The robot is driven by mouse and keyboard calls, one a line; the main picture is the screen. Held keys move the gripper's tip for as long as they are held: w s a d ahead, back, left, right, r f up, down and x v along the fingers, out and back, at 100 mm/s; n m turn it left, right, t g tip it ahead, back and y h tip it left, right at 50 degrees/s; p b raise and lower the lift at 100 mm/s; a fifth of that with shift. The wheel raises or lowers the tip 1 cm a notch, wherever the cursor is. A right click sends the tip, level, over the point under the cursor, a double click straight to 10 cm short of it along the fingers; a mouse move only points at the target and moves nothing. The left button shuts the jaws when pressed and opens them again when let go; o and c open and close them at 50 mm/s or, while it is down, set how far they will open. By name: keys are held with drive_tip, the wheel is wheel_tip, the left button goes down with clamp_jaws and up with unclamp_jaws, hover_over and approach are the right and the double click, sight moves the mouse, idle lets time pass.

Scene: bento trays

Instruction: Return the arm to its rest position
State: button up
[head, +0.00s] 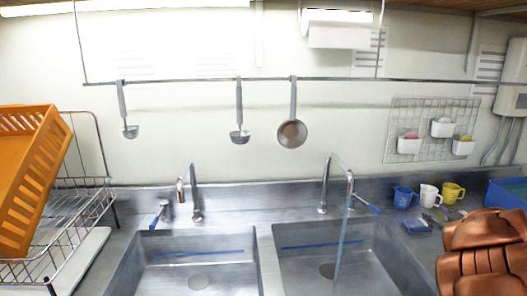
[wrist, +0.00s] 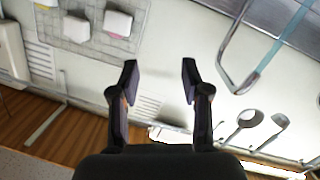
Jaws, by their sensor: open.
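My gripper (wrist: 159,78) shows in the wrist view with its two dark fingers spread apart. It is open, with nothing between the fingertips. The wrist view is turned upside down and looks toward the wall. The gripper is not visible in the head view, so its place relative to the counter cannot be told there.
A double sink (head: 198,268) fills the middle, with water running from the right faucet (head: 349,178). An orange crate (head: 28,180) sits on a wire rack at left. Mugs (head: 429,196) and a copper-brown ridged object (head: 485,250) are at right. Utensils hang from a rail (head: 200,80).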

drive_tip(key=s+a+r+m+g+h, duration=0.25)
drive_tip(key=s+m+g+h, duration=0.45)
drive_tip(key=s, duration=0.4)
drive_tip(key=s+a+f+n+g+y, duration=0.1)
drive_tip(key=s+a+f+g+y, duration=0.1)
drive_tip(key=s+a, duration=0.8)
drive_tip(key=s+a+f+n+g+y, duration=0.1)
drive_tip(key=s+a+f+g, duration=0.4)
drive_tip(key=s+a, duration=0.5)
drive_tip(key=s+a+f+n+g+y+b, duration=0.1)
drive_tip(key=s+a+f+g+y, duration=0.2)
drive_tip(key=s+a, duration=0.7)
drive_tip(key=s+g+y, duration=0.1)
drive_tip(key=s, duration=0.3)
drive_tip(key=shift+s+f, duration=0.25)
drive_tip(key=shift+f, duration=0.15)
drive_tip(key=shift+c, duration=0.5)
drive_tip(key=shift+d, duration=0.15)
